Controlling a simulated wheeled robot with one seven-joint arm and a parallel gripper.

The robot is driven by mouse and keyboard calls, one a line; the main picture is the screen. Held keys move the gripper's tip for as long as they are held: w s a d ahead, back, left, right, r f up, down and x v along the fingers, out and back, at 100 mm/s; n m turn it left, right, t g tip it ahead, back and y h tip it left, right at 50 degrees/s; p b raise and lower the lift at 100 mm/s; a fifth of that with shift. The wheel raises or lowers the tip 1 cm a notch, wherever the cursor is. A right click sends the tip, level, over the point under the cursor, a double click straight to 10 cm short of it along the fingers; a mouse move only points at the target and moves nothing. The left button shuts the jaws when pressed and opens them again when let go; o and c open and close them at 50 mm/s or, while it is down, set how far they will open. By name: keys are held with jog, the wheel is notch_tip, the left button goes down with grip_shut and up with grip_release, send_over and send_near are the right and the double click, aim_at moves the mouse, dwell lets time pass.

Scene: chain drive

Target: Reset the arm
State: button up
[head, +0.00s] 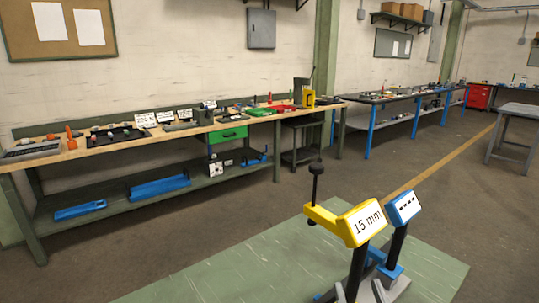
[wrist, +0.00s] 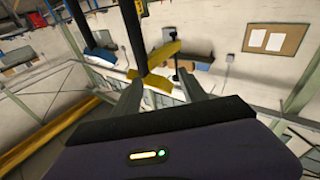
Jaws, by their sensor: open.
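My gripper (wrist: 158,88) shows in the wrist view, with its two grey fingers apart and nothing visibly held between them. It is not in the head view. A yellow gauge with a "15 mm" sign (head: 364,222) stands on the green mat in the head view. A blue-headed gauge with a dashed sign (head: 405,206) stands beside it. In the tilted wrist view the yellow gauge (wrist: 160,54) appears beyond the fingertips and the blue one (wrist: 100,52) left of it. I cannot tell how far the fingers are from the yellow gauge.
The green mat (head: 230,272) lies on the floor. A long workbench (head: 72,152) with tools and parts runs along the wall. Blue-legged tables (head: 370,130) and a red cabinet (head: 479,96) stand farther right. A grey table (head: 518,110) stands at the right edge. The middle floor is clear.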

jog(key=s+d+f+g, duration=0.1)
jog(key=s+f, duration=0.3)
jog(key=s, duration=0.7)
jog(key=s+d+f+g, duration=0.1)
jog(key=s+f, duration=0.3)
jog(key=s, duration=0.6)
jog(key=s+d+f+g, duration=0.2)
jog(key=s+f+g, duration=0.1)
jog(key=s, duration=0.8)
jog(key=shift+s+f+m, duration=0.3)
jog(key=shift+f, duration=0.6)
